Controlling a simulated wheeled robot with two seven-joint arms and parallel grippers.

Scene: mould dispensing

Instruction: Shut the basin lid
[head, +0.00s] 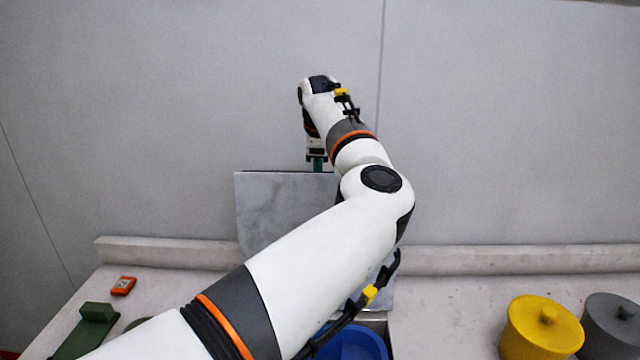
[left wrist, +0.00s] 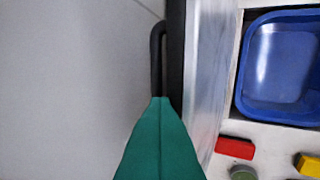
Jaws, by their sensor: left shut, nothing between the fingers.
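The basin lid (head: 268,205) is a grey slab standing upright, open, at the back of the counter. In the left wrist view I see its pale face (left wrist: 205,60) and a dark edge with a black bar handle (left wrist: 158,45). The blue basin (head: 352,343) is partly hidden by my left arm and shows open in the left wrist view (left wrist: 280,65). My left gripper (head: 318,164) is at the lid's top edge, its green fingers (left wrist: 160,135) shut and empty, on the wall side near the handle. I cannot tell whether they touch it. My right gripper is not in view.
A yellow lidded pot (head: 540,330) and a grey lidded pot (head: 612,322) stand at right. An orange device (head: 123,286) and a green object (head: 90,325) lie at left. A red block (left wrist: 235,147) shows near the basin. The wall (head: 180,100) is close behind the lid.

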